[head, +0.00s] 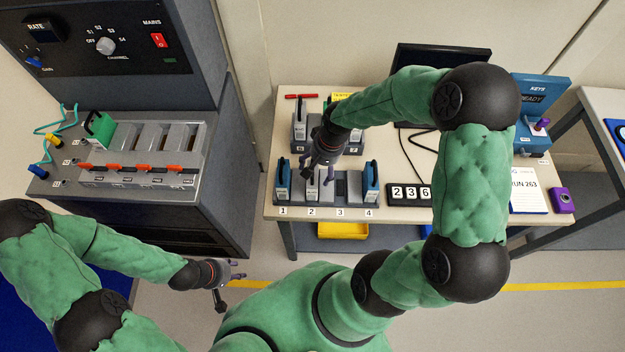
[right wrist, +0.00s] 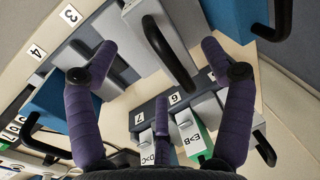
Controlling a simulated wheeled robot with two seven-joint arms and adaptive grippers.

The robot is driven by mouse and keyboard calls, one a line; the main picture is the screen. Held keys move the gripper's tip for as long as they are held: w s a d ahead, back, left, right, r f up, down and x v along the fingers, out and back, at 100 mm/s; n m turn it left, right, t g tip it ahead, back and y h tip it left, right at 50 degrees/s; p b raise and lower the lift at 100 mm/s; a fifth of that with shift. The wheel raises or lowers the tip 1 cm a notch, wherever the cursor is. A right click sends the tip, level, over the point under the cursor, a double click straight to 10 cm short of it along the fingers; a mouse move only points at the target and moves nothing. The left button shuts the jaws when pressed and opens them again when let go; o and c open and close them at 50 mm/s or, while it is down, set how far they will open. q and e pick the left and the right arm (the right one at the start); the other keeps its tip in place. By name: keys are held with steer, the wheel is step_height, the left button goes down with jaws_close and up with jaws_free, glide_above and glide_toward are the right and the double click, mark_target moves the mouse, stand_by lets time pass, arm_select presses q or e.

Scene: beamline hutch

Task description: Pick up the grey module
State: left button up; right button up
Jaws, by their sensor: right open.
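The grey module (head: 312,192) stands upright in slot 2 of the front rack, partly covered by my right gripper in the head view. In the right wrist view its grey body and black handle (right wrist: 168,52) show between my fingers. My right gripper (head: 317,172) is open, its purple fingers (right wrist: 160,72) apart above and around the handle; I cannot tell whether they touch it. My left gripper (head: 238,270) is empty, low at the left over the floor, its fingers apart.
Blue modules stand in slot 1 (head: 283,180) and slot 4 (head: 370,181); slot 3 (head: 341,188) is empty. A back rack holds another grey module (head: 299,131). A number display (head: 409,193) sits right of the front rack. An instrument cabinet (head: 190,60) stands left.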

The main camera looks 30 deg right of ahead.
mark_target(317, 172)
steer(key=f, duration=0.2)
steer(key=shift+w+a+f, duration=0.15)
steer(key=shift+a+f, duration=0.1)
steer(key=shift+f, duration=0.15)
steer(key=c, duration=1.4)
step_height(317, 172, up, 9)
steer(key=shift+f+p, duration=0.15)
steer(key=shift+p, duration=0.75)
jaws_close()
steer(key=shift+r, duration=0.75)
